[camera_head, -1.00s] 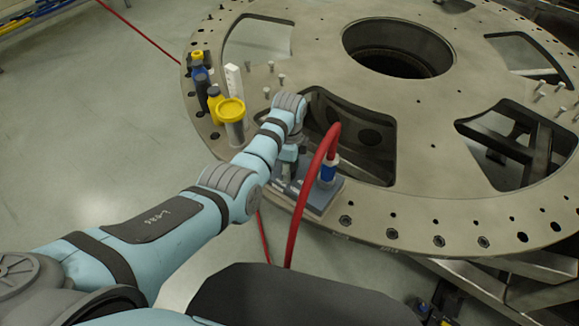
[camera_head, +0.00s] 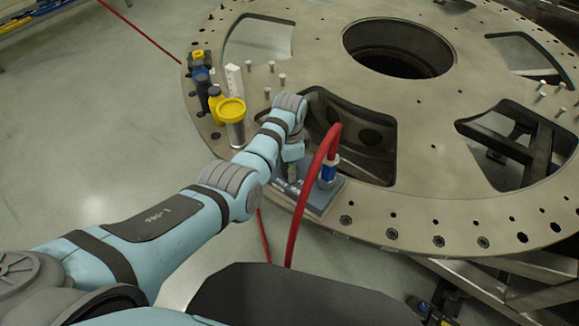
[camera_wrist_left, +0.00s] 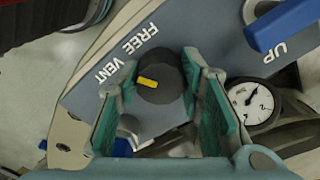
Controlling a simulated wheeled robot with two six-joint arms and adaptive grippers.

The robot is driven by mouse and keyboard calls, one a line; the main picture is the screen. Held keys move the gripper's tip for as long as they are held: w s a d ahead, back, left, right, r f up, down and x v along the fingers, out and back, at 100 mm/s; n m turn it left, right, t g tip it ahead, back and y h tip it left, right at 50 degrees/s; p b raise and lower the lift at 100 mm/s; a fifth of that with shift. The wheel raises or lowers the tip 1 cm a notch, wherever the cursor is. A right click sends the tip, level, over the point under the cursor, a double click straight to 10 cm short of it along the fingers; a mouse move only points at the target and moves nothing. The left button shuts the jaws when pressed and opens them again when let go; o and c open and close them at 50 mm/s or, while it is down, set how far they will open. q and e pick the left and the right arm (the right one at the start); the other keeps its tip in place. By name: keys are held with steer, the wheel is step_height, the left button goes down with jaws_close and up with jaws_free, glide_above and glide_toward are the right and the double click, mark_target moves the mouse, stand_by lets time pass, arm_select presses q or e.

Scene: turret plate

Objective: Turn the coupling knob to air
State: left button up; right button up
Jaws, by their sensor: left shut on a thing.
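The coupling knob (camera_wrist_left: 166,76) is dark and round with a yellow mark, in the middle of the left wrist view. The mark lies on its left half, nearly level in that picture. My left gripper (camera_wrist_left: 158,84) is shut on the knob, with a teal finger on either side. The knob sits on a blue-grey panel (camera_wrist_left: 190,25) lettered FREE VENT and UP. No AIR lettering is readable. In the head view, my left gripper (camera_head: 292,165) reaches down to the panel (camera_head: 318,199) on the plate's near rim; the knob is hidden there. My right gripper is not in view.
A blue lever (camera_wrist_left: 285,25) and a dial gauge (camera_wrist_left: 253,103) are beside the knob. A yellow-topped cylinder (camera_head: 232,112) and bottles stand left on the turret plate (camera_head: 420,190).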

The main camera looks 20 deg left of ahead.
arm_select(q)
steer(key=n, duration=0.6)
steer(key=shift+r+n, duration=0.1)
steer(key=shift+n, duration=0.2)
steer(key=n, duration=0.5)
steer(key=shift+w+n, duration=0.1)
steer(key=shift+n, duration=0.2)
steer(key=o, duration=1.2)
step_height(320, 180, up, 12)
